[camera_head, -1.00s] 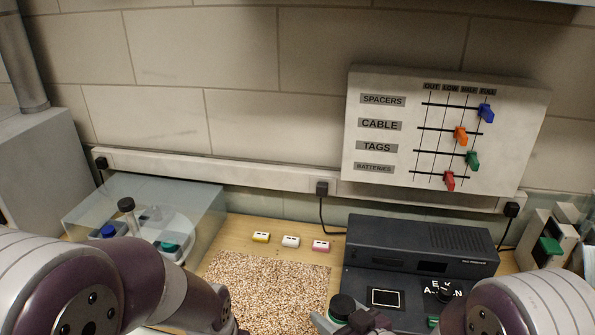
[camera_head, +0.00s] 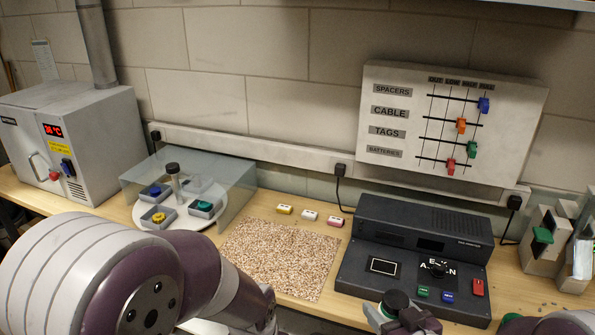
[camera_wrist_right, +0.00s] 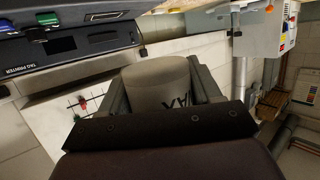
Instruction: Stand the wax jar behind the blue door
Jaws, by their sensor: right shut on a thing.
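My right gripper (camera_head: 405,321) is low in the head view, in front of the black printer. It is shut on the wax jar (camera_head: 395,302), whose dark lid shows above the fingers. In the right wrist view the jar (camera_wrist_right: 158,82) is a grey cylinder between the fingers, with the letters "AX" visible on its side. The jar is held above the bench, and its base is hidden. My left arm crosses the lower left of the head view, and its gripper is out of frame. I cannot make out a blue door.
A black tag printer (camera_head: 425,245) stands behind the right gripper. Holders with a green flap (camera_head: 543,236) are at the far right. A speckled mat (camera_head: 280,258) lies mid-bench. A clear-shielded round tray (camera_head: 210,222) with small dishes and a grey oven (camera_head: 75,140) stand left.

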